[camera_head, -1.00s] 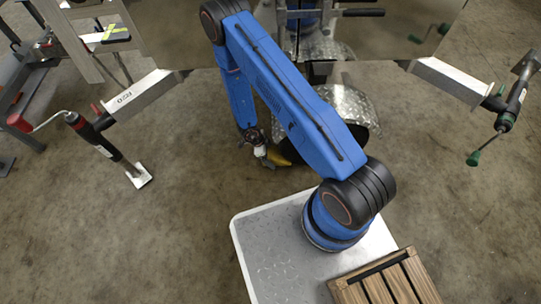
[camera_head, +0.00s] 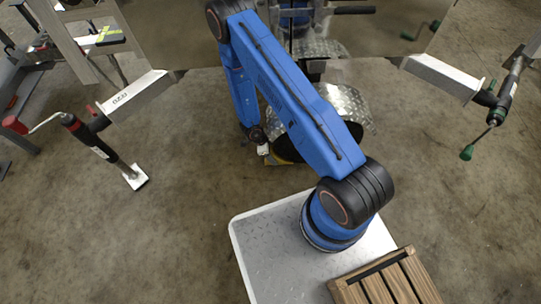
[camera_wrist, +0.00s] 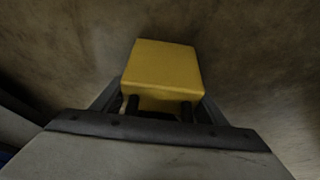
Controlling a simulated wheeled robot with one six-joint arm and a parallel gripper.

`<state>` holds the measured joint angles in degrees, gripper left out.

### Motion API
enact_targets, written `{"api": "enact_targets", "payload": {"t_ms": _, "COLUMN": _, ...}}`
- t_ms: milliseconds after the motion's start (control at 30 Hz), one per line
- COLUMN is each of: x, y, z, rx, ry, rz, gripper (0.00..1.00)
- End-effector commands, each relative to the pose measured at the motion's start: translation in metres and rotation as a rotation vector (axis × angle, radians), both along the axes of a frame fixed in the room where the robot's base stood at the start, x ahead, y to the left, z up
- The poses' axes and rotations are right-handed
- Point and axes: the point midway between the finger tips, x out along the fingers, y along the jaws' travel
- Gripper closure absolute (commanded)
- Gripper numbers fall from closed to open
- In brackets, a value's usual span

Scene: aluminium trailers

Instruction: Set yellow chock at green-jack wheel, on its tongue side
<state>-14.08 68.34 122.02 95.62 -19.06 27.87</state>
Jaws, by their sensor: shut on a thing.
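The yellow chock (camera_wrist: 162,75) fills the middle of the wrist view, between the fingers of my gripper (camera_wrist: 160,106), which is shut on it. In the head view the chock (camera_head: 278,160) shows as a small yellow patch low near the floor, partly hidden by my arm. A dark tyre (camera_head: 287,150) stands right beside it under a diamond-plate fender (camera_head: 346,103); whether chock and tyre touch is unclear. The green-handled jack (camera_head: 490,117) is on the trailer tongue (camera_head: 442,76) at right.
A red-handled jack (camera_head: 103,150) stands on another tongue (camera_head: 134,92) at left. A wooden crate (camera_head: 388,280) sits on my base at lower right. The concrete floor is open to the left and right of my base.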

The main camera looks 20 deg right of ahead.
Motion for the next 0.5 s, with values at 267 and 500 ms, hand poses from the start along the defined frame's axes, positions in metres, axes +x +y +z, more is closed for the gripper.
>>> {"api": "enact_targets", "payload": {"t_ms": 267, "x": 0.0002, "y": -0.0014, "z": 0.0001, "rx": -0.001, "ry": 0.0, "rz": 0.0, "gripper": 0.74}}
{"api": "enact_targets", "payload": {"t_ms": 500, "x": 0.0002, "y": -0.0013, "z": 0.0001, "rx": 0.0, "ry": 0.0, "rz": 0.0, "gripper": 0.12}}
